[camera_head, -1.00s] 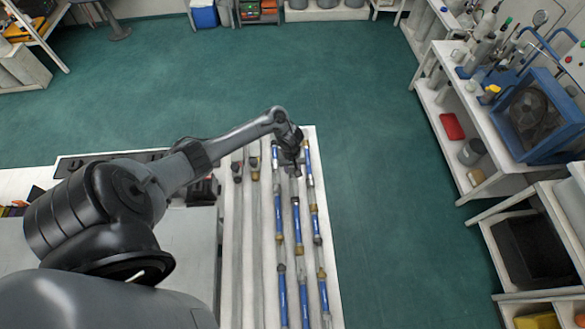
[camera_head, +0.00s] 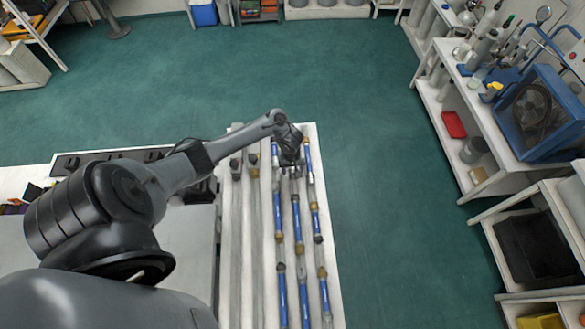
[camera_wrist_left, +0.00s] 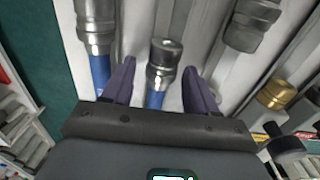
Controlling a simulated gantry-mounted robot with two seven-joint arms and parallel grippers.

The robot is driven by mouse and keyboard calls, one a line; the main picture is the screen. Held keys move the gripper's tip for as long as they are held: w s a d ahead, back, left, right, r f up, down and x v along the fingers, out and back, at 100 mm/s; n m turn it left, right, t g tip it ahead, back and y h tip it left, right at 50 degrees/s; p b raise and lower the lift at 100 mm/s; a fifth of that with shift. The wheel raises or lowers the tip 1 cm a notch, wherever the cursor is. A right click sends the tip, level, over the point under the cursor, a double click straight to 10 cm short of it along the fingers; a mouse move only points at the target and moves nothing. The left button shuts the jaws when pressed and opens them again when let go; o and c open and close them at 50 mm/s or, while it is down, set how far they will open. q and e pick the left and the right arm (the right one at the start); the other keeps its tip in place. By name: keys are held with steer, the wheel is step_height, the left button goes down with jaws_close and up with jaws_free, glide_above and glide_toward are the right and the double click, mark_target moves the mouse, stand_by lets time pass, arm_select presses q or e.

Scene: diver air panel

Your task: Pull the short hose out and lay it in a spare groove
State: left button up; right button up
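Several blue hoses with steel and brass end fittings lie in lengthwise grooves on a pale bench (camera_head: 334,285). A shorter blue piece (camera_head: 315,222) lies in the right groove; I cannot tell for sure which hose is the task's short one. My left gripper (camera_head: 291,168) is over the top end of the middle groove. In the left wrist view its two purple fingers (camera_wrist_left: 160,88) are apart, on either side of a blue hose end with a steel fitting (camera_wrist_left: 163,62). Neither finger clearly touches it. My right gripper is not in view.
Two grooves on the left, one of them a bare groove (camera_head: 237,250), look empty along their length, with fittings at their far ends. Hoses lie close on the right. Green floor (camera_head: 370,180) surrounds the bench; a white shelf with a blue fan unit (camera_head: 535,115) stands right.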

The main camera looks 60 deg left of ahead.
arm_select(q)
steer(key=shift+o, duration=0.4)
steer(key=shift+r, duration=0.2)
step_height(320, 180, up, 10)
steer(key=p, duration=0.5)
steer(key=d+m+t+y, duration=0.1)
steer(key=d+m+t, duration=0.2)
steer(key=d+m, duration=0.8)
steer(key=s+d+r, duration=0.5)
steer(key=s+d, duration=0.1)
steer(key=d, duration=0.4)
steer(key=s+d+r+m, duration=0.3)
steer(key=s+r, duration=0.5)
step_height(320, 180, up, 12)
steer(key=h+p, duration=0.1)
steer(key=p, duration=1)
steer(key=shift+s+d+r+m+p, duration=0.25)
steer(key=shift+m+p, duration=0.05)
steer(key=shift+m, duration=0.1)
